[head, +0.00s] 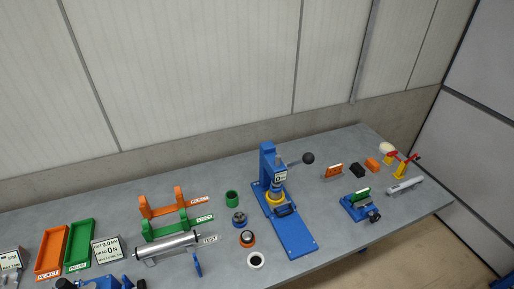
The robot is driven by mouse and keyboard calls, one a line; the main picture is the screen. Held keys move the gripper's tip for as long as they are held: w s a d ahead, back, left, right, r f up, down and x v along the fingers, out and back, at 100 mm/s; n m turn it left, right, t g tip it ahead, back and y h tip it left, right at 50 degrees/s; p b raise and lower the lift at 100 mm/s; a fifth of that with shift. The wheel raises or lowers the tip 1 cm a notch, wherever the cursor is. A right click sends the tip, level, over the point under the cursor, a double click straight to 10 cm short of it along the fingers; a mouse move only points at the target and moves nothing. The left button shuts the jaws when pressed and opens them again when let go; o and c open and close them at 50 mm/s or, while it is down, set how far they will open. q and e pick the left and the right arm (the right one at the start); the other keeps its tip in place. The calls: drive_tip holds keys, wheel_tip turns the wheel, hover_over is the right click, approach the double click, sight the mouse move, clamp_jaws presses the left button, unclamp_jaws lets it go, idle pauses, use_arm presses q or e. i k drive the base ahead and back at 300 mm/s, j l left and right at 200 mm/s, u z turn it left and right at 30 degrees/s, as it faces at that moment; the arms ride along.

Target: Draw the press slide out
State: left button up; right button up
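The blue press (267,165) stands upright on the grey table, right of the middle in the head view. Its lever ends in a black ball knob (308,158), and a small display is on its front. A yellow ring-shaped part (275,196) sits under the ram. The press slide's dark handle (286,210) shows just in front of the yellow part. A flat blue base plate (294,236) runs forward from there and is bare. How far the slide is in is hard to tell. Neither of my grippers is in view.
Left of the press stand a green ring (231,198), several small round parts and a steel roller (166,247). Orange (51,252) and green (79,244) trays lie far left. A blue fixture (360,206) stands right. Table is clear between press and fixture.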

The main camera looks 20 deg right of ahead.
sight(275, 207)
drive_tip(key=k+l+z, duration=0.1)
drive_tip(key=l+z, duration=0.35)
drive_tip(key=l, duration=0.3)
drive_tip(key=l+z, duration=0.45)
drive_tip(key=l, duration=0.3)
